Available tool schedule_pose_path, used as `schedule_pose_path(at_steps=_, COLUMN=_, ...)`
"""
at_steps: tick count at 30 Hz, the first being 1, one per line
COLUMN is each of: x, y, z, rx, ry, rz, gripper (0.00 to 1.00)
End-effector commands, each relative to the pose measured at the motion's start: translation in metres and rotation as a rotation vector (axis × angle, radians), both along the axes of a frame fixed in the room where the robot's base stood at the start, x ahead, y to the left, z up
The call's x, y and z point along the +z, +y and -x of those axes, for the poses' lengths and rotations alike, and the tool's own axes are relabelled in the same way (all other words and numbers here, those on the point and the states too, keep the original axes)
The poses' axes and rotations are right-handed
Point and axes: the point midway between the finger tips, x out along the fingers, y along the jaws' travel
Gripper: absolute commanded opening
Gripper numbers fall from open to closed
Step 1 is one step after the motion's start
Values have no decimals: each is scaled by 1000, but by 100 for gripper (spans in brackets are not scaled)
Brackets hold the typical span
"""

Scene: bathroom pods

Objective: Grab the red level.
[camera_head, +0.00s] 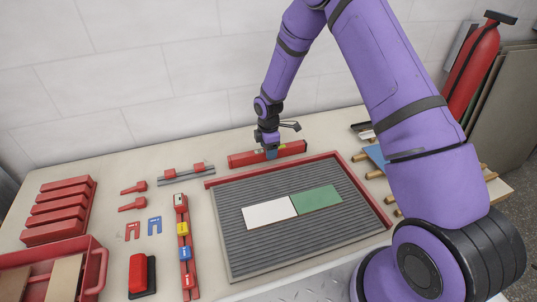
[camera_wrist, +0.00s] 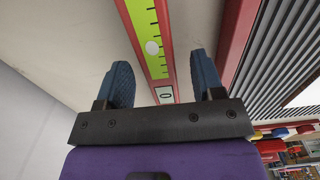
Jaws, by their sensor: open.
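The red level (camera_head: 292,149) lies on the table behind the tray, near the wall. In the wrist view the level (camera_wrist: 165,75) shows a yellow-green scale strip with a round pale spot and red edges. My gripper (camera_head: 271,153) is at the middle of the level, pointing down. In the wrist view my gripper (camera_wrist: 162,82) is open, with one blue finger on each side of the level. A gap shows between each finger and the level's sides. The part of the level under my gripper is hidden in the head view.
A red-rimmed tray (camera_head: 350,177) with a ribbed grey mat lies just in front of the level. A grey rail with red clamps (camera_head: 186,174) is to the left. Wooden pieces and a blue item (camera_head: 377,156) are to the right. The white wall (camera_head: 150,60) stands close behind.

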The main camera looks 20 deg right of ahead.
Motion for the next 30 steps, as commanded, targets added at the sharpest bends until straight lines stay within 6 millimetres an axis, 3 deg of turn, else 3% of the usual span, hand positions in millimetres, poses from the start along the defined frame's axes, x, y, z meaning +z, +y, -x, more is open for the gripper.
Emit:
schedule_pose_path(at_steps=4, x=-21, y=0, z=0, rx=0, ry=2, rz=0, gripper=62)
schedule_pose_path(at_steps=12, x=-26, y=0, z=0, rx=0, ry=-1, rz=0, gripper=62)
schedule_pose_path(at_steps=20, x=-25, y=0, z=0, rx=0, ry=-1, rz=0, gripper=4)
schedule_pose_path(at_steps=30, x=-23, y=0, z=-1, rx=0, ry=-2, rz=0, gripper=1)
